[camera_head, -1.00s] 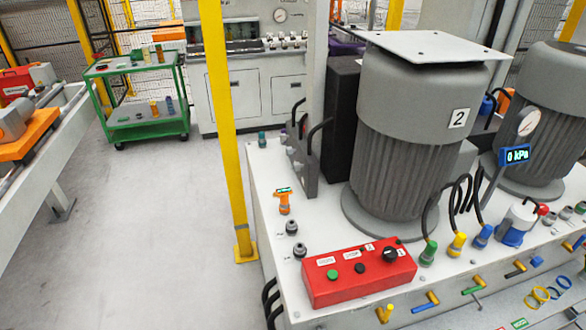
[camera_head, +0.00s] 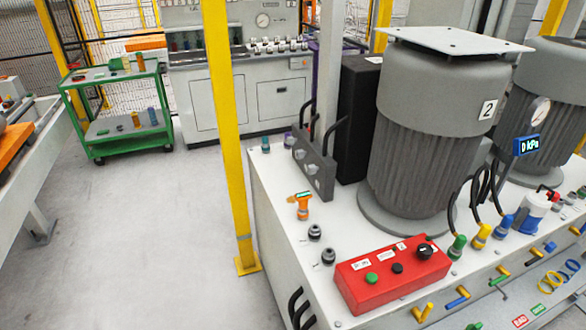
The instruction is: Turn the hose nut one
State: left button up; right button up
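No thing in view carries a label as hose nut one. Coloured hose fittings stand in a row on the white bench (camera_head: 300,250): a green one (camera_head: 457,247), a yellow one (camera_head: 481,236) and a blue one (camera_head: 505,227). Black hoses rise from them beside the large grey motor marked 2 (camera_head: 425,130). Two dark fittings, a nearer one (camera_head: 328,256) and a farther one (camera_head: 315,232), stand near the bench's left edge. A grey block with hoses (camera_head: 314,170) stands behind them. Neither of my grippers is in view.
A red control box (camera_head: 392,273) sits on the bench front, with an orange tool (camera_head: 302,204) behind it to the left. A yellow post (camera_head: 230,140) rises beside the bench. A green cart (camera_head: 118,115) stands far left. The grey floor between is clear.

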aim_at(313, 170)
jog(key=i+j+z, duration=0.2)
jog(key=j, duration=0.2)
jog(key=i+j+z, duration=0.15)
jog(key=j, duration=0.25)
jog(key=i+j+z, duration=0.2)
jog(key=j, duration=0.2)
jog(key=i+j+z, duration=0.2)
jog(key=j, duration=0.25)
jog(key=j+z, duration=0.15)
jog(key=j, duration=0.3)
